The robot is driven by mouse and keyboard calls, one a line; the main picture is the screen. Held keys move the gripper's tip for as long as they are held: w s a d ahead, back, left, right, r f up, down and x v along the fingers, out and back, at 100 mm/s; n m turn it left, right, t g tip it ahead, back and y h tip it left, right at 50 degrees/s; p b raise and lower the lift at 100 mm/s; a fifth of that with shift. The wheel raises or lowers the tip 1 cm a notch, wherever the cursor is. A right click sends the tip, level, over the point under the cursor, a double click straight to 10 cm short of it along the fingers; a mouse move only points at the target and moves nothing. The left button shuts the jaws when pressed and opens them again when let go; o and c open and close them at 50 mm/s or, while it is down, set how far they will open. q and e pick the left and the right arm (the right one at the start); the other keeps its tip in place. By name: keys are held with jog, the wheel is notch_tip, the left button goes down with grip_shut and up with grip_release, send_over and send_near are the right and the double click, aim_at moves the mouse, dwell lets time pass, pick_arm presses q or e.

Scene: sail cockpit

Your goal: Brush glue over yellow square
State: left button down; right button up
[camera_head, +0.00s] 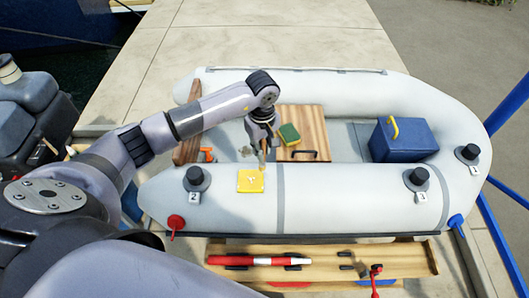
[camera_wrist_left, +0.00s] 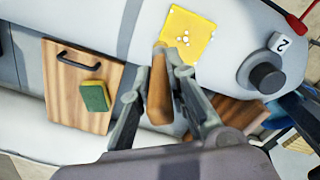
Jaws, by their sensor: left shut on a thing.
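The yellow square (camera_head: 251,181) lies on the near tube of the grey inflatable boat (camera_head: 330,195). It also shows in the left wrist view (camera_wrist_left: 186,38), with a few small white spots near its middle. My left gripper (camera_head: 263,146) is shut on a wooden-handled brush (camera_wrist_left: 160,88). The brush points down, and its lower end (camera_head: 262,160) is by the upper right edge of the square. I cannot tell whether it touches. Its bristles are hard to make out. My right gripper is not in view.
A green and yellow sponge (camera_head: 289,134) lies on a wooden board (camera_head: 311,125) inside the boat. A blue box (camera_head: 402,139) sits to the right. Black valve knobs stand on the tube, one (camera_head: 196,178) left of the square. A wooden tray (camera_head: 330,262) holds a red-and-white tool (camera_head: 265,261).

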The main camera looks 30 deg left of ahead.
aim_at(263, 140)
pick_arm(q)
jog(key=shift+r+p, duration=0.35)
jog(key=shift+r, duration=0.6)
jog(key=shift+w+r, duration=0.1)
jog(key=shift+r, duration=0.3)
jog(key=shift+r+p, duration=0.55)
jog(key=shift+r, duration=0.25)
jog(key=shift+d, duration=0.1)
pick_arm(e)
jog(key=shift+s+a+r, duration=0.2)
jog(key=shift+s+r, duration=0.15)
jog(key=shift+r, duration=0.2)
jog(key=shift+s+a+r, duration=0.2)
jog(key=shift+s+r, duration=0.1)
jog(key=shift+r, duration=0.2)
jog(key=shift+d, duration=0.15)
pick_arm(q)
jog(key=shift+r, duration=0.1)
